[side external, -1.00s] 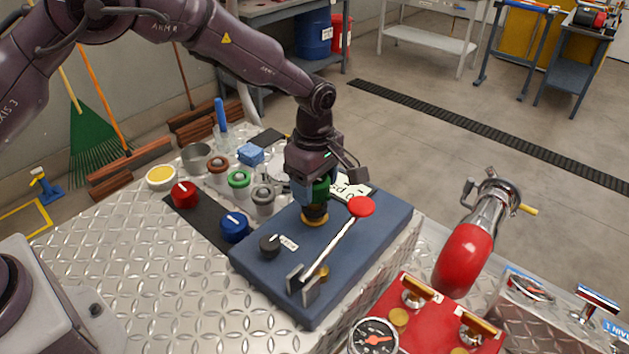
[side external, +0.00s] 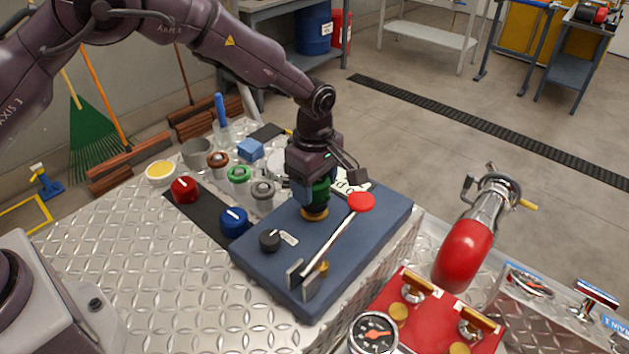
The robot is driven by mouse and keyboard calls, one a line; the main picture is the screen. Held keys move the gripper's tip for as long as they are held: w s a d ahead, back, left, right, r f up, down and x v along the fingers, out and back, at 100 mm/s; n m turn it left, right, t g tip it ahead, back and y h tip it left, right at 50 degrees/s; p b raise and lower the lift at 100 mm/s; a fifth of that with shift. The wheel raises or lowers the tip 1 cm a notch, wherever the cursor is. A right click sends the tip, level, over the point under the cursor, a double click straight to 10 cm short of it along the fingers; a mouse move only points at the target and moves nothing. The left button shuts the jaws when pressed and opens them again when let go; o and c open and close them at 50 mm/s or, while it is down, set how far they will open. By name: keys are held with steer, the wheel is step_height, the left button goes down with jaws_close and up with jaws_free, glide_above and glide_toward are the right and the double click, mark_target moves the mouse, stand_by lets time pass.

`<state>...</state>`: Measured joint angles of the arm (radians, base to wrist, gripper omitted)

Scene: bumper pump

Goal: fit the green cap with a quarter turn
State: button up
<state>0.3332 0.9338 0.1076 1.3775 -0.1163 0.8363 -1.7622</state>
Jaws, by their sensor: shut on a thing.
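The green cap (side external: 320,192) is between the jaws of my gripper (side external: 316,196), which is shut on it. It is over a brass collar (side external: 314,213) on the blue-grey panel (side external: 365,248). The cap looks down at the collar, but my fingers hide part of it, so I cannot tell whether it is seated or how far it is turned.
A lever with a red knob (side external: 361,202) rises beside the gripper. A black knob (side external: 270,240) sits on the panel's left part. A red cap (side external: 184,189) and a blue cap (side external: 234,222) lie on a dark strip. Several cups stand behind. A red nozzle (side external: 463,255) is at right.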

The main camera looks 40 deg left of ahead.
steer(key=shift+f, duration=0.6)
stand_by(0.6)
steer(key=m, duration=0.5)
stand_by(0.3)
steer(key=shift+r+m, duration=0.1)
steer(key=shift+m, duration=1)
steer(key=m, duration=0.3)
